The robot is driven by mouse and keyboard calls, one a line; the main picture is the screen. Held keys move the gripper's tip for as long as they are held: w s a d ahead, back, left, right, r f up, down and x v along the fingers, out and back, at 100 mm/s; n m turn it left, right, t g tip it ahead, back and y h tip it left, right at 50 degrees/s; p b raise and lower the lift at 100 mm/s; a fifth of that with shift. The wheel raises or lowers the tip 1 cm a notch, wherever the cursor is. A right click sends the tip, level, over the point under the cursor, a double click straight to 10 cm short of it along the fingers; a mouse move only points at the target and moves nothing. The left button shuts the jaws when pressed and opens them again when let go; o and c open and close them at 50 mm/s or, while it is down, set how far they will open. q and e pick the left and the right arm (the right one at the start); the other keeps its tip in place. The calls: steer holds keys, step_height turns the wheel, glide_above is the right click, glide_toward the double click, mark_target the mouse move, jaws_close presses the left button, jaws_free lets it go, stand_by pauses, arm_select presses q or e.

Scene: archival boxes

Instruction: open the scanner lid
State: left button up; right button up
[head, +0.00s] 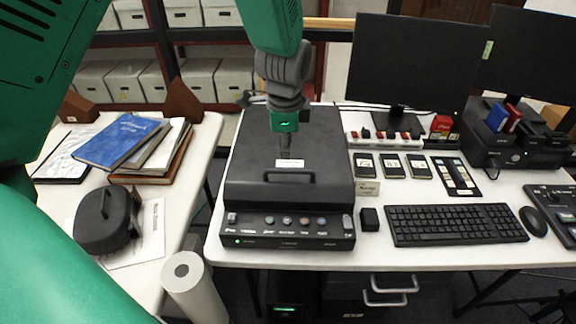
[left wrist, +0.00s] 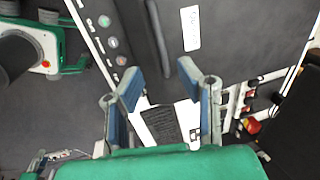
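The black scanner (head: 245,160) stands on the white table with its lid down. A raised bar handle (head: 290,176) sits near the lid's front edge, with a white label behind it. My left gripper (head: 284,152) points down above the lid, behind the handle in the head view. In the left wrist view my left gripper (left wrist: 160,77) has its two blue-padded fingers spread apart with nothing between them. The handle (left wrist: 160,40) and lid (left wrist: 235,45) lie beyond the fingertips there. Contact with the lid cannot be told. My right gripper is not in view.
A monitor (head: 415,70), keyboard (head: 455,225) and small card cases (head: 392,166) stand right of the scanner. A side table at left holds books (head: 120,140) and a dark case (head: 105,220). A white paper roll (head: 190,285) stands at the front left.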

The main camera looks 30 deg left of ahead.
mark_target(287, 170)
arm_select(q)
steer(key=f, duration=0.3)
steer(key=w+f, duration=0.1)
steer(key=f, duration=0.4)
steer(key=shift+w+a+f, duration=0.25)
steer(key=shift+w+f, duration=0.1)
steer(key=shift+w+a+f, duration=0.1)
steer(key=shift+a+f, duration=0.15)
steer(key=shift+f, duration=0.1)
steer(key=shift+d+r, duration=0.15)
steer(key=shift+d, duration=0.15)
jaws_close()
